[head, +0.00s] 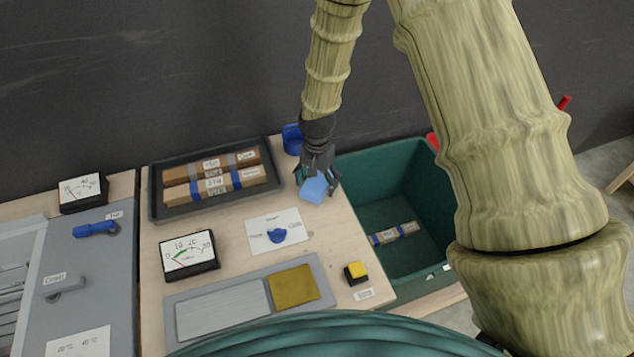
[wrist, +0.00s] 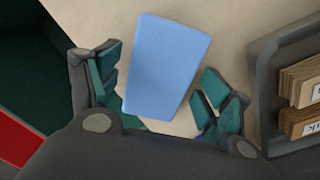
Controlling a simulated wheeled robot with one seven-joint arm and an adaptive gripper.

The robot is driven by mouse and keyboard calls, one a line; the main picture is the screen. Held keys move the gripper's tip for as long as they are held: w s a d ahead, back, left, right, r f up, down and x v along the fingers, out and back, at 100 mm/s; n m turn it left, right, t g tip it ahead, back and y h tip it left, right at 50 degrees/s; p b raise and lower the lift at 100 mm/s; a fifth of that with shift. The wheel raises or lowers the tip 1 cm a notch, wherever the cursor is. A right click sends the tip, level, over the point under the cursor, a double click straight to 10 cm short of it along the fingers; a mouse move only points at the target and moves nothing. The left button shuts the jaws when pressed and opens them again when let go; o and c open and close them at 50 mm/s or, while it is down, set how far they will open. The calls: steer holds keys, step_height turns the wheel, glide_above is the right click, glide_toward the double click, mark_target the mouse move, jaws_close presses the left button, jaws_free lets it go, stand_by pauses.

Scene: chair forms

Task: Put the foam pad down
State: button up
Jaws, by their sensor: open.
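The foam pad (head: 314,189) is a light blue block near the right edge of the wooden table (head: 335,243). In the wrist view the foam pad (wrist: 166,68) lies between the spread fingers, with gaps on both sides. My gripper (head: 318,180) is over it, fingers pointing down. In the wrist view my gripper (wrist: 163,92) is open, its teal finger pads apart from the pad. The pad seems to rest on the table top, though its underside is hidden.
A dark tray (head: 154,205) with wrapped bundles stands left of my gripper. A green bin (head: 385,160) holding one bundle is to the right, below the table edge. A blue knob (head: 277,236), a meter (head: 188,256) and a yellow button (head: 356,269) are nearer.

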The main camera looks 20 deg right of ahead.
mark_target(317, 182)
step_height(317, 182, up, 12)
steer(key=b, duration=0.3)
steer(key=shift+f+b, duration=0.25)
steer(key=shift+b, duration=0.05)
steer(key=shift+s+f, duration=0.1)
steer(key=shift+s, duration=0.05)
stand_by(0.5)
